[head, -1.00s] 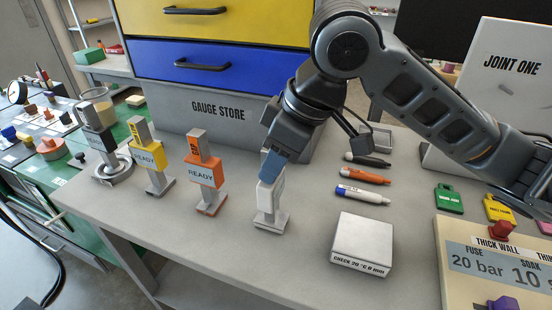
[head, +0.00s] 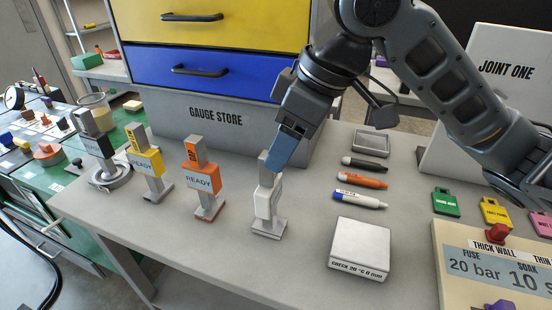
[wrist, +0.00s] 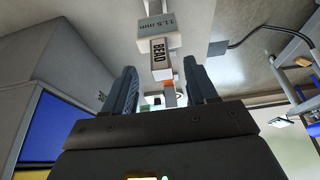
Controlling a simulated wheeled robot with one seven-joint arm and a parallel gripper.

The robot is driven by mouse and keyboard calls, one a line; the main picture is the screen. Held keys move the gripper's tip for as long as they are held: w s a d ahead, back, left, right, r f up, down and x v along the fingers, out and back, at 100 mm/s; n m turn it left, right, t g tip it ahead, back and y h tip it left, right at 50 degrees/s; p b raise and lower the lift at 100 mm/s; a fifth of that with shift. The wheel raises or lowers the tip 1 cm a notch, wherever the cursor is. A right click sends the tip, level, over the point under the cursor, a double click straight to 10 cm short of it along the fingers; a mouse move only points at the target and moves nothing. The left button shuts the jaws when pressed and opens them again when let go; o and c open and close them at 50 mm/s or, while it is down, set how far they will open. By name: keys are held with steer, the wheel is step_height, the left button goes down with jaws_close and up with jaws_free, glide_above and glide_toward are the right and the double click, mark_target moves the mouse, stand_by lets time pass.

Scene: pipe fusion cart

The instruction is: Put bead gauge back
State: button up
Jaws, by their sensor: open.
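The bead gauge (head: 264,203), white and grey, stands upright on the bench at the right end of a row of gauges. In the wrist view it shows its BEAD label and an 11.5 mm mark (wrist: 158,30). My gripper (head: 277,160) is open, just up and right of the gauge's upper part, with a blue-grey finger overlapping it in the head view. In the wrist view the gauge lies ahead, in line with the gap between my two fingers (wrist: 162,88). I see no grip on it.
Orange (head: 203,182), yellow (head: 148,162) and black (head: 97,145) gauges stand to the left. The grey gauge store (head: 215,125) is behind. Markers (head: 360,198), a white check block (head: 359,250) and a small tray (head: 371,143) lie to the right.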

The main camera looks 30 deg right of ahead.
steer(key=v, duration=0.6)
steer(key=shift+r, duration=0.25)
steer(key=shift+s, duration=0.1)
stand_by(1.0)
